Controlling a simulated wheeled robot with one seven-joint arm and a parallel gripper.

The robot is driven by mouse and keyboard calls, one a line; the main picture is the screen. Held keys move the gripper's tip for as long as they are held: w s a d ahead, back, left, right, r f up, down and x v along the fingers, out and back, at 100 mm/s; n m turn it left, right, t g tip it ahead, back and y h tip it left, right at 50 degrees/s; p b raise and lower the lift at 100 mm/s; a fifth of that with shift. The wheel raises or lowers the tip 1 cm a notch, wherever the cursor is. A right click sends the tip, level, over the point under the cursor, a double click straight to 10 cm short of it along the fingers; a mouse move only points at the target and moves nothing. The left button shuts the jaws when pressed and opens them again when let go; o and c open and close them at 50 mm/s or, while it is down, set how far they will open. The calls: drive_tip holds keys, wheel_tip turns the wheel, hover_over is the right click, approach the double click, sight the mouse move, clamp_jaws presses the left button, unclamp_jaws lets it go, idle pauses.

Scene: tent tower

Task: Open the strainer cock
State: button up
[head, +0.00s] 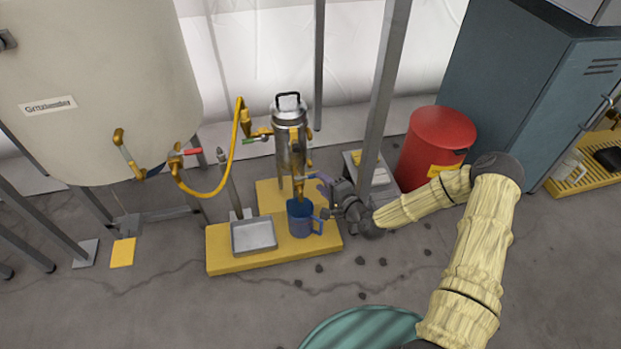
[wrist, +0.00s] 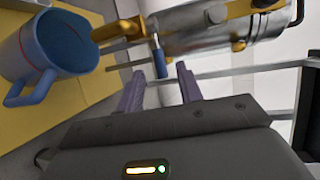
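The strainer (head: 290,140) is an upright steel cylinder with a black top handle, in the middle of the head view. In the wrist view its body (wrist: 205,25) runs across the top. A brass spout (wrist: 118,30) leaves its lower end, with a cock whose small blue lever (wrist: 159,58) sticks out towards my gripper. My gripper (head: 325,186) is beside the strainer's lower right. In the wrist view its two purple fingers (wrist: 159,78) are apart and empty, with the lever's tip at or just ahead of the gap. I cannot tell whether they touch.
A blue mug (head: 302,222) stands under the spout on a yellow platform (head: 225,263), beside a metal tray (head: 254,236). A yellow hose (head: 232,150) links the tank (head: 95,90) to the strainer. A grey post (head: 384,95) and red bin (head: 436,140) stand right.

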sight(312, 176)
drive_tip(key=b+x, duration=0.2)
drive_tip(key=x, duration=0.3)
drive_tip(key=shift+w+a+f+b, duration=0.25)
drive_tip(key=shift+b, duration=0.1)
drive_tip(key=shift+w+a+r, duration=0.1)
drive_tip(key=shift+w+a, duration=0.2)
drive_tip(key=shift+w, duration=0.1)
drive_tip(key=shift+c, duration=0.3)
clamp_jaws()
